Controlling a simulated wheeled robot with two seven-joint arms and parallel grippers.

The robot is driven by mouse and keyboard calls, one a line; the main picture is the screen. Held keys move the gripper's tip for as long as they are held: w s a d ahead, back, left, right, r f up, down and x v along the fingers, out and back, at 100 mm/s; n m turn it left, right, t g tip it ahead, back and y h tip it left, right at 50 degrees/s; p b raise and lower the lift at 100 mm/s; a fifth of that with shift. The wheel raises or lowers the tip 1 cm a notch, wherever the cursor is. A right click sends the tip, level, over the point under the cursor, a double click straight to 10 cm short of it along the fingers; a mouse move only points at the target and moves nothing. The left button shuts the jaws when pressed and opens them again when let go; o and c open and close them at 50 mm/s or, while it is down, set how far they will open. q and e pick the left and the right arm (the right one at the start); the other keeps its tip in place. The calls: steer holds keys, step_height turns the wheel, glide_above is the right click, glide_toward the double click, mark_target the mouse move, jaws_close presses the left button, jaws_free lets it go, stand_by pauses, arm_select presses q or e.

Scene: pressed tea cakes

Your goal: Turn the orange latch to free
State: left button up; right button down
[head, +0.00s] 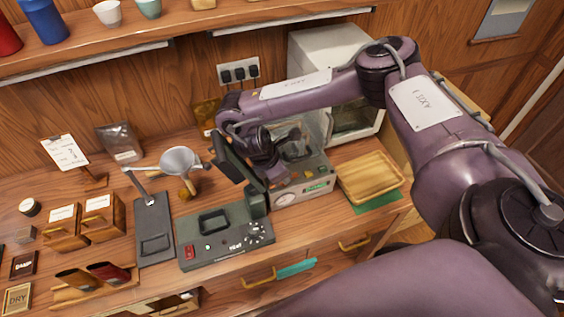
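I cannot make out an orange latch for certain; part of the counter's back is hidden by my arm. My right arm comes in from the right and reaches across to the counter's middle. My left gripper is not in view.
A wooden tray (371,177) lies right of the grey machine. A funnel (181,161) stands behind the press, and a dark scale-like plate (154,230) lies to its left. Wooden boxes (100,213) stand further left. A drawer with a teal cloth (297,268) is below the counter's front edge.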

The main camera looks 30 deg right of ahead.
stand_by(0.5)
steer(key=c, duration=1.5)
jaws_free()
steer(key=shift+b+v, duration=0.35)
steer(key=shift+v, duration=3.5)
steer(key=shift+w, duration=0.1)
